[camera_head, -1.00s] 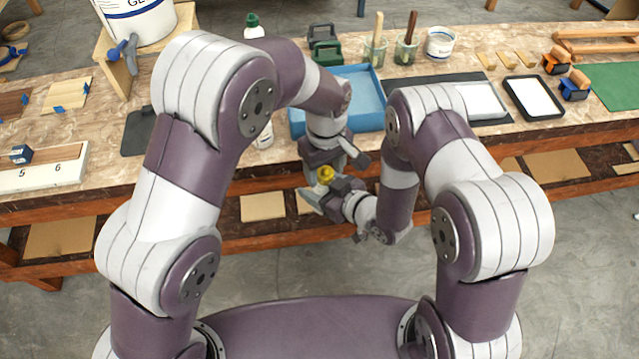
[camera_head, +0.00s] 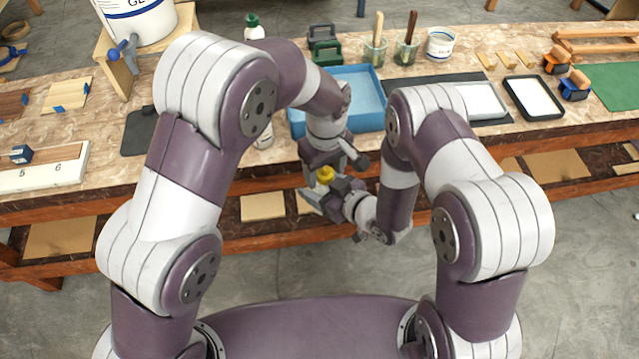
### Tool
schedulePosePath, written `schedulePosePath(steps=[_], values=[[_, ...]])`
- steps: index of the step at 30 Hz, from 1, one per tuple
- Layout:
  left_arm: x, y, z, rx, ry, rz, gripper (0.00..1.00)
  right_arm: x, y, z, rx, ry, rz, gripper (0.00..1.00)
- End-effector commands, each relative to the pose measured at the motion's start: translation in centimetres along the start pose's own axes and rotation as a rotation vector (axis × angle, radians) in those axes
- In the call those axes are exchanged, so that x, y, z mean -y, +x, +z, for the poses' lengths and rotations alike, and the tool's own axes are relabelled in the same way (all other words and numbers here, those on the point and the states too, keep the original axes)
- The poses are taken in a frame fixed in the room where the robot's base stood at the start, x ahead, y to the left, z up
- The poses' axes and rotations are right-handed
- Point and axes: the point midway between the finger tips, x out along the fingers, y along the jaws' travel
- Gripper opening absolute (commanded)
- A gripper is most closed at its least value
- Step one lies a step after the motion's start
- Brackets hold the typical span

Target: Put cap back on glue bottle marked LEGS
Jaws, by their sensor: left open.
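A yellow cap (camera_head: 325,175) is in the air in front of the table edge, at the jaws of my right gripper (camera_head: 331,190), which appears shut on it. My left gripper (camera_head: 336,158) is open, just above and very close to the cap; its fingers partly overlap the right gripper in view. A white bottle (camera_head: 264,138) stands on the table behind my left forearm, mostly hidden, so its top and label cannot be read. Another bottle (camera_head: 254,29) with a green cap stands farther back. I cannot read LEGS on either.
A blue tray (camera_head: 368,112) lies on the table behind the grippers. Glass jars with brushes (camera_head: 376,48), a white tub (camera_head: 440,43) and a black-framed tray (camera_head: 534,98) stand right. A numbered board (camera_head: 40,176) lies left. The table's front edge and lower shelf are close behind the grippers.

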Motion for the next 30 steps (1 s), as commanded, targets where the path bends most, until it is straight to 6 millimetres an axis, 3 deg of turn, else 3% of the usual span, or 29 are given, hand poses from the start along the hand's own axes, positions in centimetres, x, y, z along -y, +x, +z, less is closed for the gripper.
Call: schedulePosePath(steps=[10, 21, 27, 30], values=[[-0.1, -4.0, 0.0, -0.001, 0.000, 0.002, 0.62, 0.0, 0.0, 0.0, -0.001, 0.000, 0.000, 0.00], [0.0, -4.7, 0.0, 0.000, 0.000, 0.001, 0.58, 0.0, 0.0, 0.0, -0.001, 0.000, 0.000, 0.00], [-0.1, -7.7, 0.0, -0.002, 0.000, 0.003, 0.58, 0.0, 0.0, 0.0, -0.001, 0.000, 0.000, 0.00], [-0.1, -8.1, 0.0, 0.000, 0.000, 0.001, 0.58, 0.0, 0.0, 0.0, -0.001, 0.000, 0.000, 0.00]])
